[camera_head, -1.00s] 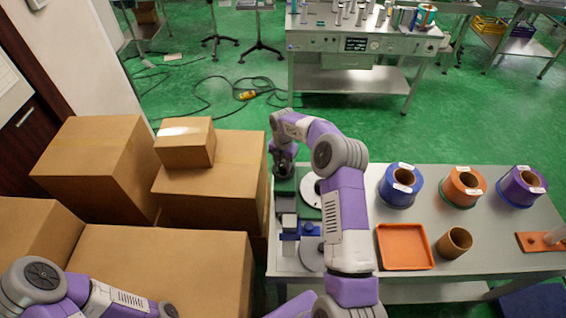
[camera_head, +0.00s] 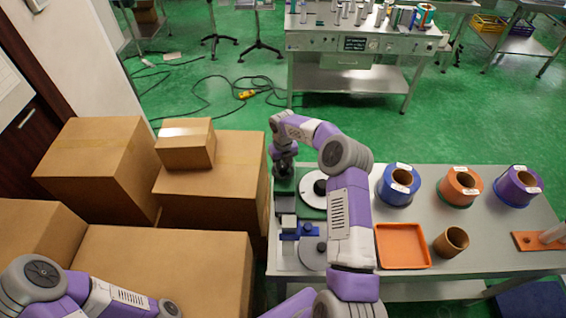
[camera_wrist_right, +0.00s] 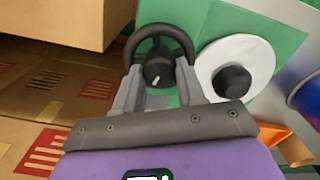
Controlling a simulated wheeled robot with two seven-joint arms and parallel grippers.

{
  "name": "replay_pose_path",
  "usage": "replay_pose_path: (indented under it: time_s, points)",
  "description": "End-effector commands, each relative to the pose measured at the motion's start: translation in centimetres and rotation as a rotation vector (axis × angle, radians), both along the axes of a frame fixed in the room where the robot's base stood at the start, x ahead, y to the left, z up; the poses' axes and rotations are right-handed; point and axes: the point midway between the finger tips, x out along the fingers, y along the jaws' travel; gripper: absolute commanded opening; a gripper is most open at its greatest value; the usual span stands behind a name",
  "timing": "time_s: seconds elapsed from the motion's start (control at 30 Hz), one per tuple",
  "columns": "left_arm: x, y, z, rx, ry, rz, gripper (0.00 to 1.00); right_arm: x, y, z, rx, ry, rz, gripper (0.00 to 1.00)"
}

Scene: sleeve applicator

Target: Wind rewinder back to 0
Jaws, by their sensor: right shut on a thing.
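The rewinder (camera_head: 312,203) stands at the left end of the table, with a green base plate and a white disc (camera_head: 318,188) with a dark hub. No scale reading is legible. My left gripper is not in view; only my left arm shows at lower left.
Large cardboard boxes (camera_head: 150,270) are stacked close to the table's left. On the table (camera_head: 440,205) are blue (camera_head: 399,184), orange (camera_head: 462,187) and purple (camera_head: 519,186) rolls, an orange tray (camera_head: 403,262) and a brown tube (camera_head: 451,243).

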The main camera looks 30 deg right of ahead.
Motion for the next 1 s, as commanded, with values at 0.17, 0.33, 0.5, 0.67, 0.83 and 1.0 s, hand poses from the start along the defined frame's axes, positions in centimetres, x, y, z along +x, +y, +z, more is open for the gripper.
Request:
replay_pose_path:
  time_s: [0.17, 0.33, 0.5, 0.67, 0.83, 1.0]
  points:
    - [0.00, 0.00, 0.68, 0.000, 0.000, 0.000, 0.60, 0.06, -0.07, 0.19, 0.001, -0.003, 0.077, 0.09]
    - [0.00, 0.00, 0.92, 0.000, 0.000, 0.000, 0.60, 0.07, -0.06, 0.17, 0.000, -0.003, 0.119, 0.09]
    - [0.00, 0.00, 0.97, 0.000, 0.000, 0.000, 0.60, 0.06, -0.10, 0.11, -0.001, -0.002, 0.133, 0.09]
    - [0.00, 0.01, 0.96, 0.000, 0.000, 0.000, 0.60, 0.06, -0.11, 0.10, -0.002, -0.003, 0.134, 0.09]
    - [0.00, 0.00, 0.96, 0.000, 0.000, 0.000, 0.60, 0.06, -0.11, 0.09, -0.002, -0.002, 0.134, 0.09]
    - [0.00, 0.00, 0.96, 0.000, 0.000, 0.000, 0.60, 0.04, -0.09, 0.07, -0.001, -0.002, 0.134, 0.65]
